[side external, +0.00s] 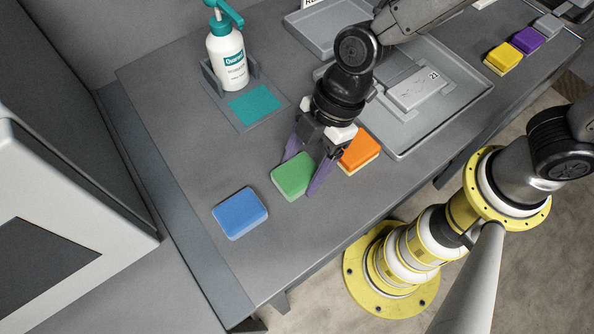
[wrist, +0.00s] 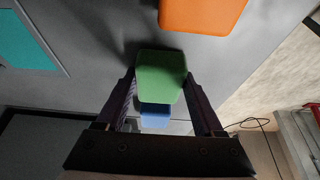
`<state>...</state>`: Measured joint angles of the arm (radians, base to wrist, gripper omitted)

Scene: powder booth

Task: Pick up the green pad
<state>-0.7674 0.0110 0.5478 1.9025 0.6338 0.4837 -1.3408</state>
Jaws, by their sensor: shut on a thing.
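The green pad (side external: 292,176) is between the two purple fingers of my gripper (side external: 303,177) in the side external view. My gripper is shut on it, one finger against each side. In the wrist view the green pad (wrist: 161,77) sits between the fingertips of my gripper (wrist: 160,85). I cannot tell for sure whether the pad touches the table or is slightly above it.
A blue pad (side external: 240,213) lies to the left, nearer the table's front edge. An orange pad (side external: 360,151) lies close to the right. A white pump bottle (side external: 226,55) stands behind. A grey tray (side external: 447,117) and yellow (side external: 503,59) and purple (side external: 527,40) pads are farther right.

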